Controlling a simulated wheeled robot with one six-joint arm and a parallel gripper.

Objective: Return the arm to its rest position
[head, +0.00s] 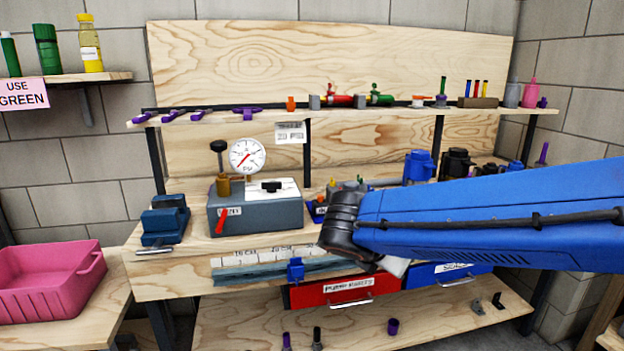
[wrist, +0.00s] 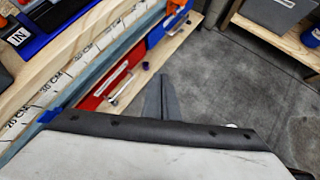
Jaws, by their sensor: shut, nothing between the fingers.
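My blue arm (head: 490,225) reaches in from the right edge of the head view, in front of the workbench. Its black joint (head: 340,220) is near the middle of that view. A small pale part shows below the arm; the fingers cannot be made out there. In the wrist view my gripper (wrist: 164,82) shows as dark grey fingers close together, shut and empty. They appear over the grey floor, beside the bench's drawers.
The workbench (head: 165,285) carries a grey gauge box (head: 255,218), a blue vise (head: 165,222) and a ruler strip. Below are a red drawer (head: 330,290) and a blue drawer (head: 425,276). A pink bin (head: 45,290) stands left. Grey floor (wrist: 235,85) looks open.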

